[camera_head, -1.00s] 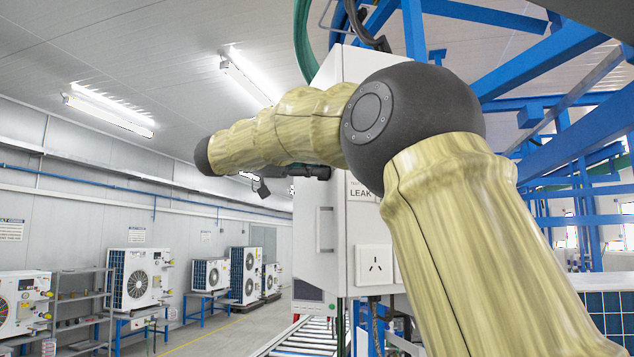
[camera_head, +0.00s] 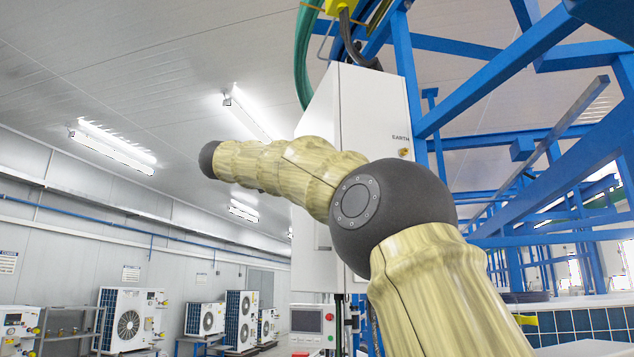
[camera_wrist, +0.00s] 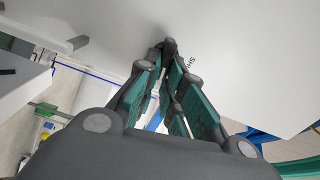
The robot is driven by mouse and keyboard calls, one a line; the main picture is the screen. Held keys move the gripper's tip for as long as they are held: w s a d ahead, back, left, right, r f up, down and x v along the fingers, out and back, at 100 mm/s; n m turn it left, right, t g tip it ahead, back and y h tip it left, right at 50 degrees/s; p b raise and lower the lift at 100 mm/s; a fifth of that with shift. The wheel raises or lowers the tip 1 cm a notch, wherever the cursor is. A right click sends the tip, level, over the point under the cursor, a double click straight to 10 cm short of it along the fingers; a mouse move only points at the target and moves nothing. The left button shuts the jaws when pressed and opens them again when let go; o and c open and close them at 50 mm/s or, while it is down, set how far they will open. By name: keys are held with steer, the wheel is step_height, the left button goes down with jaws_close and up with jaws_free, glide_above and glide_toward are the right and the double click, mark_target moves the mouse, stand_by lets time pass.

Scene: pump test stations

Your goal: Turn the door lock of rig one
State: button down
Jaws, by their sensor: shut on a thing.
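The white cabinet of a rig (camera_head: 375,110) stands at the middle of the head view, partly behind my arm. In the wrist view, my gripper (camera_wrist: 169,48) has its fingertips together against a white panel (camera_wrist: 235,45), beside dark lettering that starts "SH". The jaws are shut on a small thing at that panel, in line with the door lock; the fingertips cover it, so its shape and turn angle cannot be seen. In the head view my gripper is hidden behind my arm and the cabinet.
Blue steel framing (camera_head: 480,100) fills the right side. A control panel with a small screen (camera_head: 307,320) sits below the cabinet. White fan units (camera_head: 130,318) line the left wall. A green hose (camera_head: 304,55) hangs at the top, close to the cabinet.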

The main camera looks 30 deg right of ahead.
steer(key=shift+f+m+b, duration=0.2)
steer(key=shift+m+b, duration=0.3)
steer(key=shift+m, duration=0.5)
steer(key=c, duration=1.5)
jaws_free()
steer(key=shift+c, duration=0.2)
steer(key=v, duration=1.2)
